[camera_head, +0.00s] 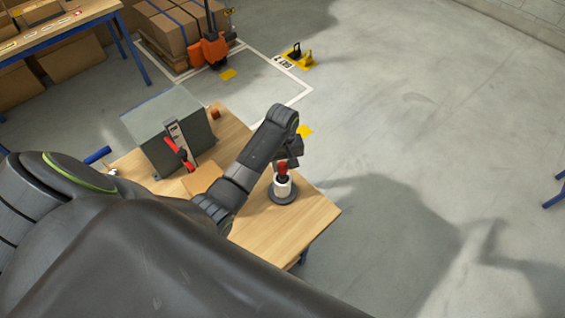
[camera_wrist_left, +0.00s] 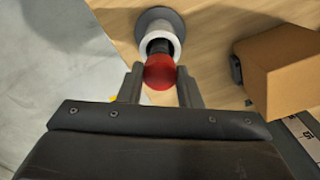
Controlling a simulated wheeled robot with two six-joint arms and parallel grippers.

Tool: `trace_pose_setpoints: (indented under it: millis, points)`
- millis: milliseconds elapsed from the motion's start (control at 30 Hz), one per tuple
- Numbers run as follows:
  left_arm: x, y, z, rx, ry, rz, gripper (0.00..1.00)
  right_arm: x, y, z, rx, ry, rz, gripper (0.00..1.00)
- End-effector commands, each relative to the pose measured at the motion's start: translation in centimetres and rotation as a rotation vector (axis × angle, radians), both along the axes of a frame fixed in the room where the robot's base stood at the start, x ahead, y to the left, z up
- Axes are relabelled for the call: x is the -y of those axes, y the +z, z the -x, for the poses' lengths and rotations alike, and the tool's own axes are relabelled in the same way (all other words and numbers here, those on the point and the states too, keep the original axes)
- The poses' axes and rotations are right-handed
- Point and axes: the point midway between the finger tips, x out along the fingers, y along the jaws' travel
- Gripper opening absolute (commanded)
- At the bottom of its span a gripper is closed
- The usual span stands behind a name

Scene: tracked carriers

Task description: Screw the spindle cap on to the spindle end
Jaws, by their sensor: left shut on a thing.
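The red spindle cap (camera_head: 282,168) is between the fingers of my left gripper (camera_head: 286,163), which is shut on it. In the left wrist view the cap (camera_wrist_left: 159,73) shows between both fingertips. Just beyond it is the dark spindle end (camera_wrist_left: 159,47), coming out of a white roll (camera_wrist_left: 167,29) on a round grey base (camera_wrist_left: 148,15). The white roll also shows in the head view (camera_head: 283,188), standing upright near the table's right corner. The cap is in line with the spindle end; whether its thread is engaged I cannot tell. My right gripper is not in view.
The box (camera_wrist_left: 290,75) is right of the spindle in the wrist view. Open floor lies right of the table.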

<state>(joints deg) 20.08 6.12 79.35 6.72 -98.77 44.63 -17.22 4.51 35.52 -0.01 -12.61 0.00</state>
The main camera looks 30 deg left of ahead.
Motion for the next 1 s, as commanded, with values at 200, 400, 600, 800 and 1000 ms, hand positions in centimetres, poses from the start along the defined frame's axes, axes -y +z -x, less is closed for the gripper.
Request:
trace_pose_setpoints:
  millis: [200, 400, 600, 800, 1000]
  points:
    - [0.0, -0.1, 0.0, 0.000, 0.000, 0.000, 0.10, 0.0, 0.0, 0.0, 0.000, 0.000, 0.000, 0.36]
    - [0.0, -0.4, 0.0, 0.000, 0.000, 0.000, 0.10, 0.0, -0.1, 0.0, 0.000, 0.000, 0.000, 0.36]
    - [0.0, -1.0, 0.0, -0.001, 0.000, 0.000, 0.10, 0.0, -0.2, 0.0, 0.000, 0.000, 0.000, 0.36]
    - [0.0, -1.5, 0.0, 0.000, 0.000, 0.000, 0.10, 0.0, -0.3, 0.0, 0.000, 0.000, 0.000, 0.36]
    - [0.0, -2.0, 0.0, -0.001, 0.000, 0.001, 0.10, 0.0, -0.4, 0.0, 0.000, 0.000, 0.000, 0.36]
